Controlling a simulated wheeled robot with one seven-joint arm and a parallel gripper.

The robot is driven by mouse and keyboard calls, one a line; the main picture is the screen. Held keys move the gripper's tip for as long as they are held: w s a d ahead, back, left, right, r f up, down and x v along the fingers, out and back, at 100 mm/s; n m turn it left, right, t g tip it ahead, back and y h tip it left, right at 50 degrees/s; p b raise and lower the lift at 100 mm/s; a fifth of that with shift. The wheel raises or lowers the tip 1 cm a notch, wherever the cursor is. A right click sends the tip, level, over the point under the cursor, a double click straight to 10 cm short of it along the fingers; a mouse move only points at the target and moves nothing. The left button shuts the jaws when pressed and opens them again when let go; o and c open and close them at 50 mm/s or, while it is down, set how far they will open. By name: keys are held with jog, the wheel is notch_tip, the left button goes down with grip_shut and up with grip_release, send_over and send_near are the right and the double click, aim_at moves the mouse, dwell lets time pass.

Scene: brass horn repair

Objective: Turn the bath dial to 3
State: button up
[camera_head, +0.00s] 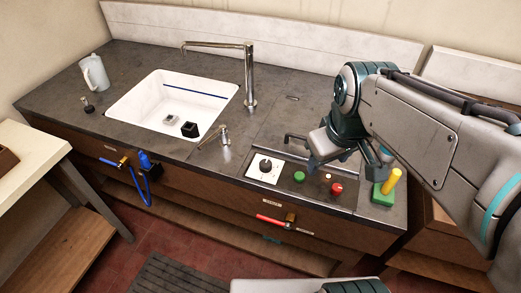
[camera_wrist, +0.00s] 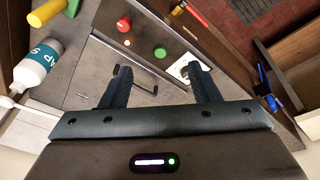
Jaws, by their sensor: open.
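The bath dial is a black knob on a white square plate (camera_head: 265,167) on the front control panel, left of the green button. Its markings are too small to read. In the wrist view the dial plate (camera_wrist: 187,70) shows beside my right-hand finger, which partly covers it. My gripper (camera_head: 347,160) is open and empty above the panel, right of the dial and apart from it in the head view. Its two dark fingers (camera_wrist: 160,78) point at the counter in the wrist view.
A green button (camera_head: 299,177) and red button (camera_head: 336,188) sit right of the dial. A yellow cylinder on a green block (camera_head: 385,190) stands at the right. A dark bar handle (camera_head: 318,145) lies behind the panel. The sink (camera_head: 172,105) and taps are left.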

jog(key=w+a+f+n+g+b, duration=0.2)
jog(key=w+a+n+b, duration=0.25)
jog(key=w+n, duration=0.55)
jog(key=n+b, duration=0.2)
jog(key=n, duration=0.8)
send_near(266, 163)
jog(key=shift+n+g, duration=0.3)
jog(key=shift+g, duration=0.1)
jog(key=f, duration=0.8)
jog(key=shift+w+a+f, duration=0.1)
jog(key=shift+w+f, duration=0.3)
jog(key=c, duration=1)
